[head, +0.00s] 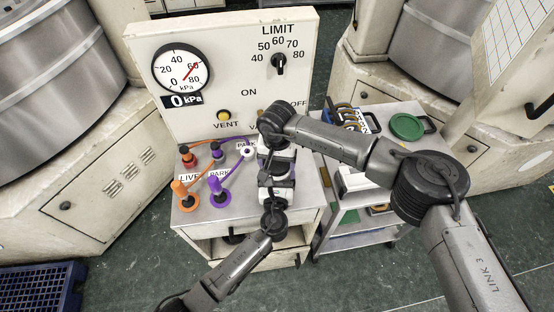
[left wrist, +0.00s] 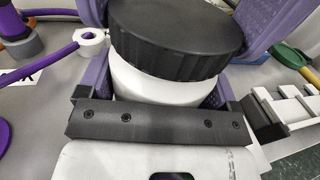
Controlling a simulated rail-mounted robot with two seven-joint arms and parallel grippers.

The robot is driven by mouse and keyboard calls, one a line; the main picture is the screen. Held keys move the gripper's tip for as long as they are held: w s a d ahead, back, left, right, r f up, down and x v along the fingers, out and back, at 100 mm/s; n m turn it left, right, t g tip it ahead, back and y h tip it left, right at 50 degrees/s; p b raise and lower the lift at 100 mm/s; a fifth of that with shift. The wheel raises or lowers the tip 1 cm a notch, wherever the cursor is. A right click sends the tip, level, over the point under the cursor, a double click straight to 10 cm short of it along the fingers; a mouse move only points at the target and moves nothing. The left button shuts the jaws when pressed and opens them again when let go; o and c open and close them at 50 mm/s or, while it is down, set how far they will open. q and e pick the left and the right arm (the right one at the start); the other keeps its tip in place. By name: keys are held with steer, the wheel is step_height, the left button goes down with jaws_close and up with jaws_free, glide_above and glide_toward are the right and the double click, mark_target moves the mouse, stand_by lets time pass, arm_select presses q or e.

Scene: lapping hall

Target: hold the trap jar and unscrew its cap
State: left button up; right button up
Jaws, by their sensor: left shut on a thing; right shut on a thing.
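The trap jar (left wrist: 150,84) is white with a wide black ribbed cap (left wrist: 175,38), both close up in the left wrist view. My left gripper (head: 276,188) is shut on the jar's white body, with purple pads at its sides. My right gripper (head: 277,172) comes from above and is shut on the cap; purple fingers flank the cap in the left wrist view. The cap sits on the jar; whether it has turned or lifted cannot be told. In the head view the grippers hide the jar.
The gauge panel (head: 215,95) stands behind the grippers. Orange and purple hose plugs (head: 219,197) stand on the bench top left of the grippers. A trolley (head: 400,150) with a green lid (head: 406,127) is at the right. A blue crate (head: 45,287) lies on the floor at lower left.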

steer(key=n, duration=0.9)
steer(key=o, duration=0.9)
steer(key=shift+r, duration=0.1)
